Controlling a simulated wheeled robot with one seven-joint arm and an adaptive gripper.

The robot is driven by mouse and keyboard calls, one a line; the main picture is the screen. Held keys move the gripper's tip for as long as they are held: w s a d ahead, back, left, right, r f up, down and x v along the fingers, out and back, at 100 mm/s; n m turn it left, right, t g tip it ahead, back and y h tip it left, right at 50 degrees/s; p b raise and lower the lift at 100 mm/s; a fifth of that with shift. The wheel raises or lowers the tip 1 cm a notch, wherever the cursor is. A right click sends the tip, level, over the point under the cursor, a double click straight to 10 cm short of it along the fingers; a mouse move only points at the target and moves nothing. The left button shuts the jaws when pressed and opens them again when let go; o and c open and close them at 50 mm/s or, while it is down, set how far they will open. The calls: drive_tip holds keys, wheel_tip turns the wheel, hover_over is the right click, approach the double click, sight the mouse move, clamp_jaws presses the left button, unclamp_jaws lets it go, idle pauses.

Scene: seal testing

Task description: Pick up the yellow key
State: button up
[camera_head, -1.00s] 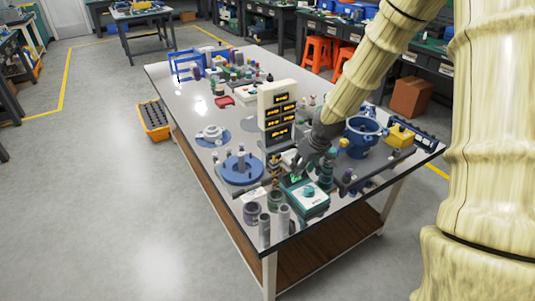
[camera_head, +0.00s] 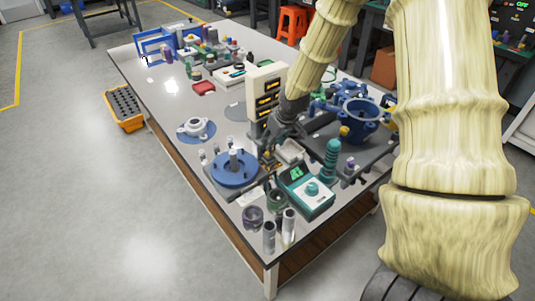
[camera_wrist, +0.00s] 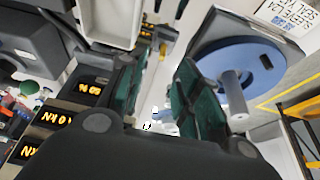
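My gripper (camera_head: 272,143) is low over the table, beside the tower with orange displays and behind the teal meter. In the wrist view my gripper (camera_wrist: 160,78) has its two dark green finger pads well apart, with nothing between them. A small yellow item (camera_wrist: 163,46) shows beyond the fingertips at the top of the wrist view. It is too small and partly hidden to tell whether it is the yellow key. In the head view a small yellowish item (camera_head: 268,157) stands just below the gripper, also unclear.
The display tower (camera_head: 267,90) stands close beside my gripper. A blue round fixture (camera_head: 232,178) with upright pins is at its left. A teal meter (camera_head: 307,190), metal cylinders (camera_head: 269,238) and a blue valve body (camera_head: 360,115) crowd the near end. Bare tabletop (camera_head: 180,95) lies farther left.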

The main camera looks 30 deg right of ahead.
sight(268, 154)
drive_tip(key=shift+d+f, duration=0.1)
drive_tip(key=shift+f, duration=0.4)
drive_tip(key=shift+p+x, duration=0.4)
drive_tip(key=shift+x, duration=2.3)
clamp_jaws()
